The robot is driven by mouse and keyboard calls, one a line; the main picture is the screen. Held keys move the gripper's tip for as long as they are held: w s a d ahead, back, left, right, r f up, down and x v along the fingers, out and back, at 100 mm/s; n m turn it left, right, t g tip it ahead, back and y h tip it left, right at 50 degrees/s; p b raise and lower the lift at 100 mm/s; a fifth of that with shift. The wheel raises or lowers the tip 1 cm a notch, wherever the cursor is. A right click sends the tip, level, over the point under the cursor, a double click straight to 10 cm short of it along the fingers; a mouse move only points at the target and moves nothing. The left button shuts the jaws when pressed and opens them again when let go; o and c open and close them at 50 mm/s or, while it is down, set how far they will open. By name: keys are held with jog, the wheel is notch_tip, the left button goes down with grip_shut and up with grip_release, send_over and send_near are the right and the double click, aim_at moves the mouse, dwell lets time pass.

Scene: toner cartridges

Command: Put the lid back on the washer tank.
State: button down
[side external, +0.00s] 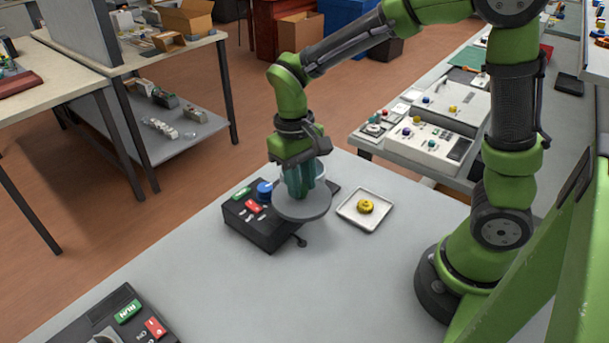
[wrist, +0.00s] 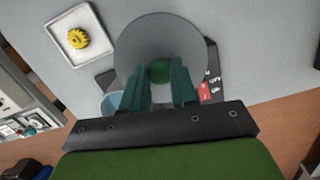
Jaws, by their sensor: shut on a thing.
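My gripper (side external: 299,188) is shut on the green knob (wrist: 159,71) of a round grey lid. The lid (side external: 303,208) is held roughly flat, overlapping the right end of a black control box in the side view. The lid also shows in the wrist view (wrist: 186,35), beyond my fingertips (wrist: 162,98). A pale blue round thing, seemingly the washer tank (side external: 320,169), is partly hidden behind my fingers. It also shows in the wrist view (wrist: 112,102), beside my left finger, largely cut off by my gripper. The lid is beside the tank's visible part; their exact height gap cannot be told.
The black control box (side external: 262,232) has a blue knob (side external: 265,190) and green and red labels. A white tray (side external: 346,215) holds a yellow gear (side external: 366,206) right of the lid. Another labelled box (side external: 128,325) is at lower left. The grey tabletop (side external: 290,295) in front is clear.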

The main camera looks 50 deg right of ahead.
jog(key=w+d+r+m, duration=0.4)
jog(key=w+d+m, duration=0.45)
jog(key=d, duration=0.25)
notch_tip(320, 180, down, 6)
jog(key=shift+n+y, duration=0.35)
jog(key=shift+y, duration=0.05)
jog(key=shift+f, duration=0.2)
dwell(1.5)
jog(key=shift+c, duration=1.6)
grip_release()
jog(key=shift+r, duration=2.55)
